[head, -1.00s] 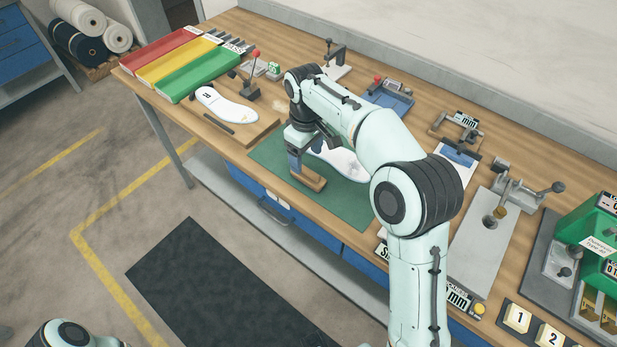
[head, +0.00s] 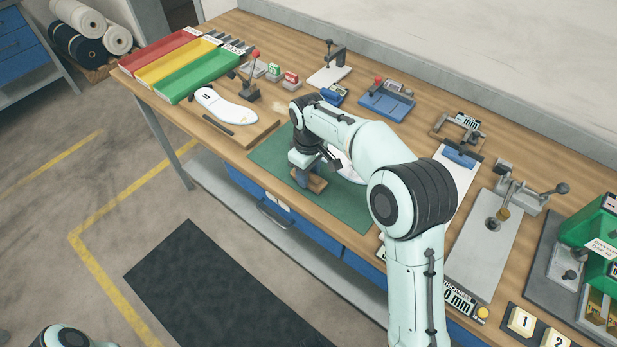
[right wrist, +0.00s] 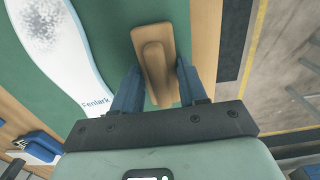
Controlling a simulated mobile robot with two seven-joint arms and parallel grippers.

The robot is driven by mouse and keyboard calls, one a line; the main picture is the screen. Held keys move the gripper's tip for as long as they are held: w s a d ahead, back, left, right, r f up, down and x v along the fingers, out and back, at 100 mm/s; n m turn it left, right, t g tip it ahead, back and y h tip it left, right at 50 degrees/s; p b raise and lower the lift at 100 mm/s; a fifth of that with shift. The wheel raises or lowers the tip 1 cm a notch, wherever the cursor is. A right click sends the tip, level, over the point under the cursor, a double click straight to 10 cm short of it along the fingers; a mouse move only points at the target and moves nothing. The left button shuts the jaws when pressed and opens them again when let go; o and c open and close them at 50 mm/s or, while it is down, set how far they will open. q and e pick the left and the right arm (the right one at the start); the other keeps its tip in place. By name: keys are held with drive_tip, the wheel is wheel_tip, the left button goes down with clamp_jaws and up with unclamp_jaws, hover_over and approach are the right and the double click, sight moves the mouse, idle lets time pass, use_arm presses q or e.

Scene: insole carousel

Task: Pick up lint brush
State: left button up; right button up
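The lint brush (right wrist: 155,62) is a tan wooden block with a raised handle. It lies on the green mat (head: 345,212) near its front edge, and in the head view part of the brush (head: 314,184) shows below my right gripper. My right gripper (right wrist: 159,75) points down over it, with one blue finger on each side of the handle. The fingers stand apart, and a clear grip on the wood does not show. A white insole (right wrist: 55,45) with grey specks and "Fenlark" lettering lies beside the brush. My left gripper is out of view.
Another insole (head: 225,108) lies on a wooden board at left. Red, yellow and green trays (head: 200,75) stand at the back left. The bench's front edge is close to the brush.

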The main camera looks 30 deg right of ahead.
drive_tip(key=c, duration=0.4)
drive_tip(key=shift+r, duration=0.15)
use_arm(q)
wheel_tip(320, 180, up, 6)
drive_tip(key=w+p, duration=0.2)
drive_tip(key=p, duration=0.3)
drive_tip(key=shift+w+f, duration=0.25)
use_arm(e)
wheel_tip(320, 180, up, 20)
drive_tip(key=shift+f, duration=0.15)
drive_tip(key=o, duration=0.3)
drive_tip(key=shift+c, duration=0.6)
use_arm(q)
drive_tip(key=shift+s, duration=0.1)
